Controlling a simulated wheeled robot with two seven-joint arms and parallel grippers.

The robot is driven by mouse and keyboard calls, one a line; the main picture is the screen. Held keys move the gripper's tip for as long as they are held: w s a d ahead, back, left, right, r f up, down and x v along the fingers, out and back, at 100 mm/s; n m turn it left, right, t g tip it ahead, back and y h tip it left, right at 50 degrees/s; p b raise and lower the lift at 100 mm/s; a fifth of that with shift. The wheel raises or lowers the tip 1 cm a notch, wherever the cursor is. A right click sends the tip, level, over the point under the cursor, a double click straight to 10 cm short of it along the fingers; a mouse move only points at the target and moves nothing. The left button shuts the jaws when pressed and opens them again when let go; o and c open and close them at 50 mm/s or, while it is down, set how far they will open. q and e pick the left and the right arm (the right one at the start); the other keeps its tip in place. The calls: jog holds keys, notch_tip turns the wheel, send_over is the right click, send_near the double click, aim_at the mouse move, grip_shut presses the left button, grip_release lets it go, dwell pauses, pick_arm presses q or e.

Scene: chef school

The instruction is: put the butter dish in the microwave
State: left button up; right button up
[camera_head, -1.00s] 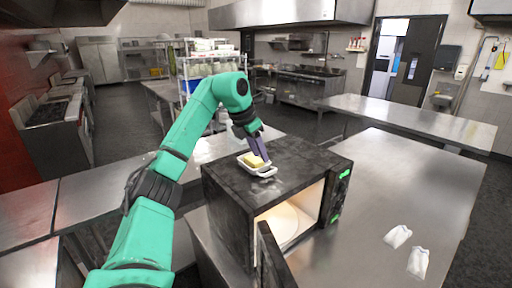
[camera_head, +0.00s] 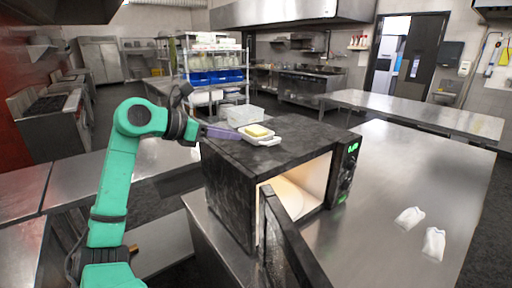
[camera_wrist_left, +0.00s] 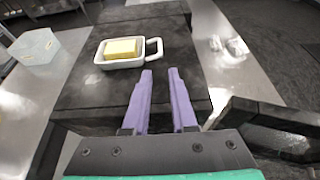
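The white butter dish (camera_head: 268,141) with a yellow block of butter (camera_head: 258,131) sits on top of the black microwave (camera_head: 225,165). In the left wrist view the dish (camera_wrist_left: 103,62) lies just beyond my fingertips, its loop handle (camera_wrist_left: 155,46) on the right. My left gripper (camera_head: 232,133) has purple fingers and reaches in from the left, low over the microwave top. In the left wrist view its fingers (camera_wrist_left: 160,73) are apart with nothing between them. The microwave door (camera_head: 285,240) stands open, showing a lit cavity with a pale plate (camera_head: 290,200). My right gripper is not in view.
A clear plastic container (camera_head: 243,115) stands behind the dish; it also shows in the left wrist view (camera_wrist_left: 36,47). Two small white items (camera_head: 410,217) lie on the steel counter (camera_head: 390,180) right of the microwave. The open door juts out in front.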

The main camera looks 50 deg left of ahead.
pick_arm(q)
jog(key=p, duration=0.5)
send_near(274, 140)
jog(key=x, duration=0.3)
jog(key=shift+w+a, duration=0.15)
jog(key=shift+w, duration=0.05)
jog(key=w+p, duration=0.2)
jog(key=p, duration=0.1)
jog(key=shift+w+d+f, duration=0.15)
jog(key=shift+w+d, duration=0.05)
jog(key=shift+d, duration=0.05)
jog(key=shift+w+d+f, duration=0.1)
jog(key=shift+w+f, duration=0.7)
jog(key=shift+w, duration=0.2)
jog(key=shift+w+f, duration=0.1)
jog(key=shift+f, duration=0.1)
jog(key=shift+r, duration=0.1)
grip_shut()
